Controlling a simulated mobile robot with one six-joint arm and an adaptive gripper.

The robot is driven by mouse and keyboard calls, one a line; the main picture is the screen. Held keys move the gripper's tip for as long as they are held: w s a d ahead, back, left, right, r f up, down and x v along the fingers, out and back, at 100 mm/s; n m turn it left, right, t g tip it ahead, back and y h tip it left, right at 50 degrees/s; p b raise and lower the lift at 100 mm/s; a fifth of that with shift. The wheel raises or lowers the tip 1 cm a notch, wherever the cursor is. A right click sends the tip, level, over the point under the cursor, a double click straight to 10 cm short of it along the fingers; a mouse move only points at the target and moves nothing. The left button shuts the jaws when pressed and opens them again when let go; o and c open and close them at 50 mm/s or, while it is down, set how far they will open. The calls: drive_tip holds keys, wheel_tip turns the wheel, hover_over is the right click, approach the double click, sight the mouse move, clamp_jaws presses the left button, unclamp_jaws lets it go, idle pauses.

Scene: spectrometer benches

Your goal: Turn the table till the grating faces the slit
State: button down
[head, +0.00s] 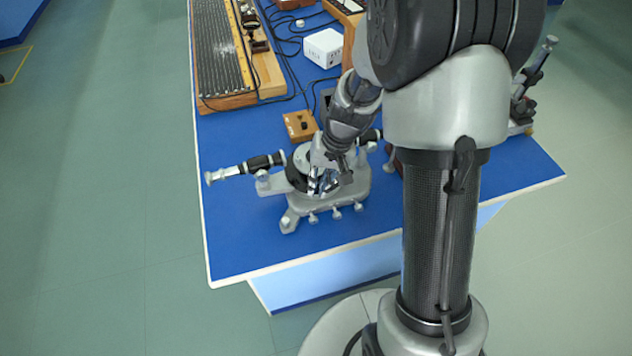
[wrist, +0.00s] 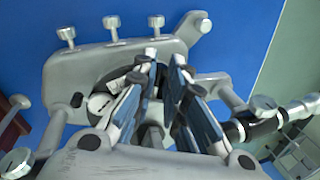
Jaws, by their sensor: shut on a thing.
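The grey spectrometer (head: 352,186) stands near the front left of the blue bench. A black-and-silver tube (head: 262,162) sticks out to its left; this tube also shows at right in the wrist view (wrist: 252,122). My gripper (head: 322,186) reaches down onto the middle of the spectrometer. In the wrist view, my gripper (wrist: 164,75) has its two blue-grey fingers on either side of the small turning table, closed on a part of it. The fingers hide most of the table. I cannot make out the grating or which tube end carries the slit.
A wooden box (head: 299,125) and a white box (head: 324,47) lie behind the spectrometer, with black cables (head: 284,65) near them. A long ribbed apparatus (head: 220,50) fills the back left. Another instrument (head: 525,90) stands at the right. The bench's front left corner is clear.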

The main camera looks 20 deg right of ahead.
drive_tip(key=d+n+g, duration=0.1)
drive_tip(key=d+n, duration=0.2)
drive_tip(key=n, duration=0.1)
drive_tip(key=shift+d+n+b, duration=0.3)
drive_tip(key=shift+d, duration=0.1)
drive_tip(key=c, duration=1.6)
unclamp_jaws()
drive_tip(key=shift+c, duration=0.2)
drive_tip(key=v, duration=1.2)
